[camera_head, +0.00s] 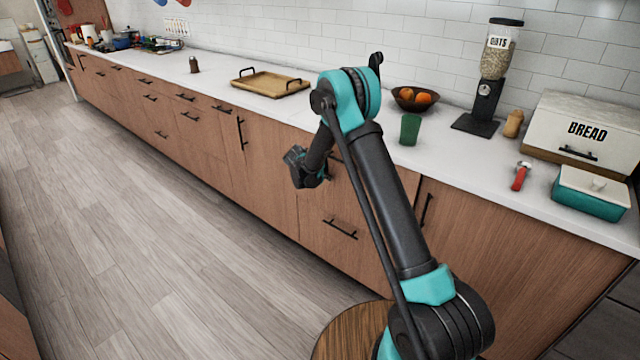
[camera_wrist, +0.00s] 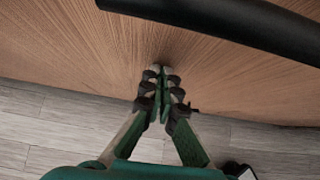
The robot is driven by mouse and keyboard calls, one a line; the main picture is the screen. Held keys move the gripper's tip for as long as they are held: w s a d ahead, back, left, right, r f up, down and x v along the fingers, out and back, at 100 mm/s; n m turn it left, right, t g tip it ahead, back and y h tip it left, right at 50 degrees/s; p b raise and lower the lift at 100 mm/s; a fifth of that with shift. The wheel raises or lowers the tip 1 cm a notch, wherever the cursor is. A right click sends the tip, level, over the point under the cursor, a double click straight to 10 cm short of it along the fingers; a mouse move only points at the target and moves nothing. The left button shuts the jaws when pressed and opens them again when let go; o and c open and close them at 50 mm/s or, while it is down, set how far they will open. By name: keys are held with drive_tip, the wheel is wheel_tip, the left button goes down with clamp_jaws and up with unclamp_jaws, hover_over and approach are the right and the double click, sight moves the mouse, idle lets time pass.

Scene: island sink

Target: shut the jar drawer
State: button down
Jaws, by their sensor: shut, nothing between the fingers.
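My gripper (camera_head: 300,168) is in front of the wooden cabinet fronts, left of my upper arm. In the wrist view my gripper (camera_wrist: 161,74) has its fingers together and empty, with the tips at or very close to a wooden front (camera_wrist: 60,50). A black bar handle (camera_wrist: 220,18) crosses the top of that view, beyond the fingertips. In the head view a drawer front with a black handle (camera_head: 340,229) shows below my gripper. Nothing marks which one is the jar drawer, and no jars show. My arm hides part of the fronts, so I cannot tell whether a drawer stands out.
The white counter (camera_head: 330,119) holds a wooden tray (camera_head: 270,84), a green cup (camera_head: 410,129), a fruit bowl (camera_head: 415,99), an oats dispenser (camera_head: 488,80) and a bread box (camera_head: 580,135). A round wooden top (camera_head: 345,335) is near my base. The floor at left is clear.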

drive_tip(key=shift+w+d, duration=0.9)
drive_tip(key=shift+w, duration=0.15)
drive_tip(key=shift+w+r, duration=0.1)
